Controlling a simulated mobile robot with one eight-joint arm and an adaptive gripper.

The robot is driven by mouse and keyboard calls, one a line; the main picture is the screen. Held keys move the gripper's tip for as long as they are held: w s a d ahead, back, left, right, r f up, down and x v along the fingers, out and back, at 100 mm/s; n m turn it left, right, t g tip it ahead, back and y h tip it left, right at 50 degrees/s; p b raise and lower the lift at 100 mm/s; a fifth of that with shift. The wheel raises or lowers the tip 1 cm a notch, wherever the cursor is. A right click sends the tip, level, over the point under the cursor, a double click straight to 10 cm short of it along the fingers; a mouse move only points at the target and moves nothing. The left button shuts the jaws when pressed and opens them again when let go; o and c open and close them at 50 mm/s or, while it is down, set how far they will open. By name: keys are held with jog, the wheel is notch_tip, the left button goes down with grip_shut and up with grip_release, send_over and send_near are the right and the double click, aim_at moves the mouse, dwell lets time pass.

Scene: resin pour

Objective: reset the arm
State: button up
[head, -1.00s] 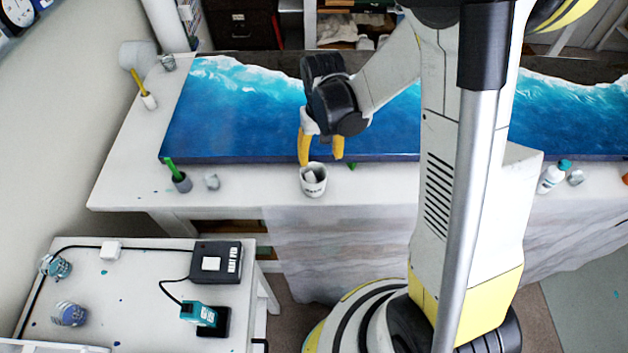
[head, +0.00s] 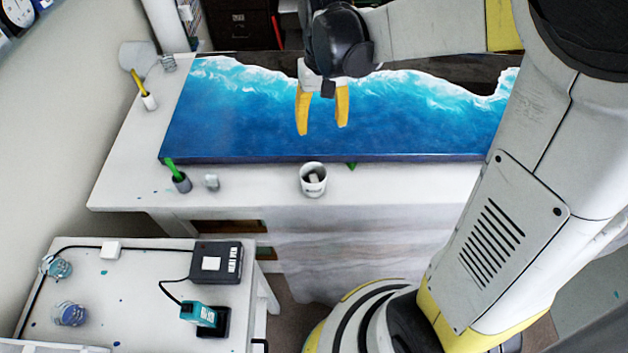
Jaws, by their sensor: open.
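My gripper (head: 322,130) has two yellow fingers, spread apart and pointing down, with nothing between them. In the head view it shows in front of the blue and white resin panel (head: 250,115), above a white cup (head: 313,182). The cup stands upright near the front edge of the white table (head: 130,180), with a light-coloured thing inside it. The fingers are clear of the cup. My arm covers the right part of the panel and table.
A green-handled tool in a grey cup (head: 181,182) and a small clear cup (head: 211,182) stand left of the white cup. A lower side table holds a black box (head: 217,262) and a teal tool (head: 198,313).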

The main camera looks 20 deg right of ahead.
dwell(0.4)
jog(key=s+f+t+b, duration=0.7)
jog(key=s+b, duration=0.5)
jog(key=b, duration=0.2)
jog(key=shift+s+f+n+b, duration=0.3)
jog(key=shift+f+b, duration=0.05)
jog(key=shift+b, duration=0.05)
dwell(1.1)
